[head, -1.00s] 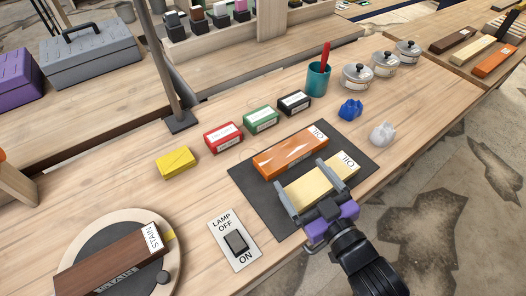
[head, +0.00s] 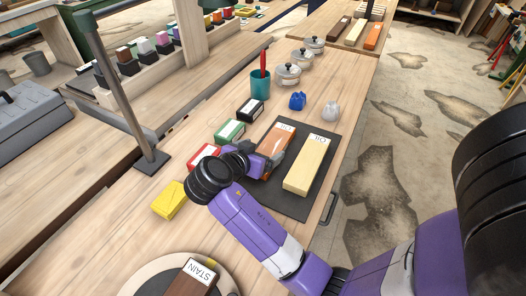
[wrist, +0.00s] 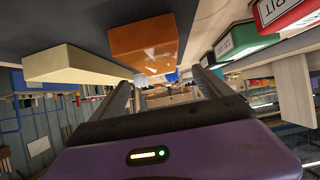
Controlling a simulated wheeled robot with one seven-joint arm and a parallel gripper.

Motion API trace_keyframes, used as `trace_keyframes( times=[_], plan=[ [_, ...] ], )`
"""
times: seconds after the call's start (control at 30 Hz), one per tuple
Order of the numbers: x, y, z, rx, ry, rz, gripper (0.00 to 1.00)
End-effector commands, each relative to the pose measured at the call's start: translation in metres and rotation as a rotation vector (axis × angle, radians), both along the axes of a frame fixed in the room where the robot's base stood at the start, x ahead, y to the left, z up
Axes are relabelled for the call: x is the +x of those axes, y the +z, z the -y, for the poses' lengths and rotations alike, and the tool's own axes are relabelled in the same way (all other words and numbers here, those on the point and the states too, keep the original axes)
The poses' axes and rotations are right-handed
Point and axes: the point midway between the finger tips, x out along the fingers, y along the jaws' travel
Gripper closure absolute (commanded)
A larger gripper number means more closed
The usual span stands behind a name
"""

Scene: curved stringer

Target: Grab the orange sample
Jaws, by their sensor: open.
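The orange sample (head: 278,137) is a glossy orange wooden block with a white label. It lies on a dark mat (head: 288,202), beside a pale cream block (head: 308,165) marked OIL. My gripper (head: 274,157) is at the near end of the orange sample and hides part of it. In the wrist view, which looks upside down, the orange sample (wrist: 145,45) shows ahead of the open fingers (wrist: 165,85), with nothing held between them. The cream block (wrist: 75,66) is off to the left there. I cannot tell whether a finger touches the orange sample.
Red (head: 203,157), green (head: 229,131) and black (head: 250,109) boxes and a yellow block (head: 169,201) line the left of the mat. A teal cup (head: 260,84), lidded pots and crumpled blue and white pieces stand beyond. Another orange block (head: 373,37) lies on the far table.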

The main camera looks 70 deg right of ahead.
Motion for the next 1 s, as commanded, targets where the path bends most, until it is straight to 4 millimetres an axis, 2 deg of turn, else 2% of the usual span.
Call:
trace_keyframes(
  times=[0.37,0.6,0.93,1.0],
  plan=[
    [-0.004,-0.019,0.03,0.001,0.0,0.005,0.11],
    [-0.008,-0.037,0.058,0.001,0.001,0.006,0.11],
    [-0.007,-0.041,0.065,0.001,0.004,0.008,0.11],
    [-0.007,-0.041,0.065,0.001,0.004,0.008,0.23]
  ],
)
